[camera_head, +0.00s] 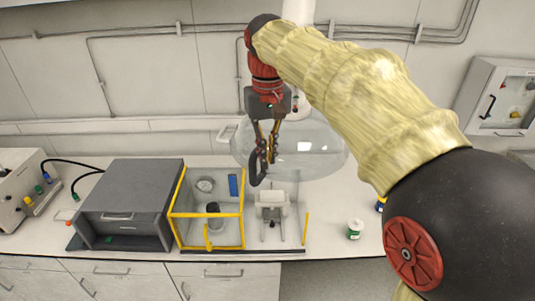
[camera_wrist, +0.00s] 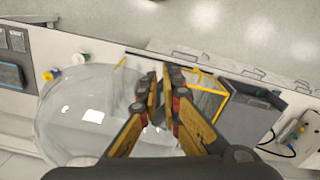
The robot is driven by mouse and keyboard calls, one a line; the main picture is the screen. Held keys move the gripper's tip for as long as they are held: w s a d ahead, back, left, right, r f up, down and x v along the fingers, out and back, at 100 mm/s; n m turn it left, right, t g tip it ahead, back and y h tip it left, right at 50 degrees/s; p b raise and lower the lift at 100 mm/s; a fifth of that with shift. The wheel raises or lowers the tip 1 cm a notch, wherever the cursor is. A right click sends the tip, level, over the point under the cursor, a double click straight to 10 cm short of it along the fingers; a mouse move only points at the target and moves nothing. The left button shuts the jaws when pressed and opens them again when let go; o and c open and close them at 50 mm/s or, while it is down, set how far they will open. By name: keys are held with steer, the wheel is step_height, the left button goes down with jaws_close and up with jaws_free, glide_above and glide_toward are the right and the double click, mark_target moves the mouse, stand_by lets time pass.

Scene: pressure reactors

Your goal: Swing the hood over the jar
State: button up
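The hood (camera_head: 318,145) is a large clear dome hanging above the bench, right of my gripper. In the wrist view the hood (camera_wrist: 85,110) fills the left and middle. A small white jar with a green mark (camera_head: 355,228) stands on the bench right of the hood's front; it also shows in the wrist view (camera_wrist: 81,58). My gripper (camera_head: 268,158) points down at the hood's left side, overlapping it in the picture. In the wrist view its fingers (camera_wrist: 163,82) are close together with a narrow gap. Whether they pinch part of the hood is hidden.
A yellow-framed clear box (camera_head: 208,246) and a grey box (camera_head: 130,205) stand on the bench left of the jar. A white device (camera_head: 272,205) stands below my gripper. A blue-marked container (camera_head: 381,204) is behind the jar. A wall cabinet (camera_head: 500,95) hangs at right.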

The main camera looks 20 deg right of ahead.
steer(key=shift+o, duration=1.4)
steer(key=o, duration=0.6)
steer(key=shift+c, duration=0.2)
steer(key=shift+r, duration=0.15)
step_height(320, 180, up, 9)
steer(key=p, duration=0.7)
steer(key=shift+p, duration=0.4)
step_height(320, 180, up, 12)
stand_by(0.6)
steer(key=shift+c, duration=0.4)
